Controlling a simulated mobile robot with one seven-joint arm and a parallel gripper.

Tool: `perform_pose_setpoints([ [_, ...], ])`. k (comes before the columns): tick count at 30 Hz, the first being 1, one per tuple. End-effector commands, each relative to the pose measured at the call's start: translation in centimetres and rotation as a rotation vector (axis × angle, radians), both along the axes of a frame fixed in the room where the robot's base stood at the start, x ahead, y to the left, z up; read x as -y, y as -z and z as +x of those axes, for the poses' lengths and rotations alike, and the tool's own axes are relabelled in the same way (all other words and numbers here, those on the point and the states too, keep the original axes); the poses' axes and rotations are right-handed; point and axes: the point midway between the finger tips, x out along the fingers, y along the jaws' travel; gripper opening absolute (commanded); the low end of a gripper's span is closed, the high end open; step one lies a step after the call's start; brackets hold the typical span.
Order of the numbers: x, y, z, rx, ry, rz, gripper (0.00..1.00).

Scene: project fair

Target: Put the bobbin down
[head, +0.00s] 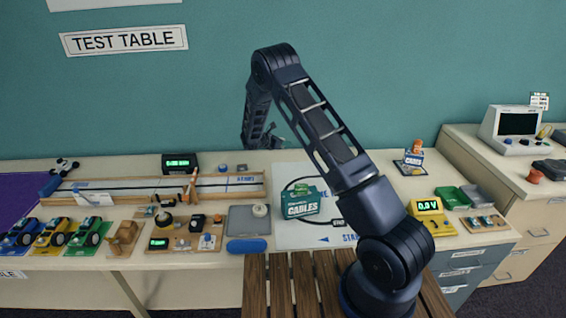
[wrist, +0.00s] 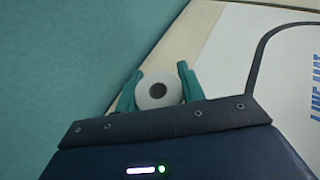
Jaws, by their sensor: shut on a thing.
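My gripper (wrist: 160,74) has two teal fingers, one on each side of a white round bobbin (wrist: 157,92) with a dark centre hole. It is shut on the bobbin, whose round face shows in the wrist view. In the head view my gripper (head: 268,138) is small and dark, up against the teal wall at the back of the table (head: 130,169). I cannot make out the bobbin there. The wrist view shows the wall on the left and the pale table top with the white line mat (wrist: 235,50) on the right.
The white mat (head: 345,200) carries a green cables box (head: 302,204). A yellow meter (head: 428,215) stands right. Bare table shows along the back.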

Motion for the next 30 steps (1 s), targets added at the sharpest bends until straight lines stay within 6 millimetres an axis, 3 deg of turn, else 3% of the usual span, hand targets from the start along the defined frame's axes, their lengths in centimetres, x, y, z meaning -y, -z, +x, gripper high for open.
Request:
perform_pose_setpoints([
  [3, 0.1, 2.8, 0.0, -0.003, 0.000, -0.002, 0.18],
  [9, 0.0, 6.3, 0.0, -0.001, 0.000, -0.001, 0.18],
  [17, 0.0, 8.0, 0.0, 0.000, 0.000, 0.000, 0.18],
  [25, 0.0, 11.2, 0.0, -0.001, 0.001, -0.001, 0.18],
  [30, 0.0, 11.5, 0.0, 0.001, 0.000, 0.001, 0.18],
])
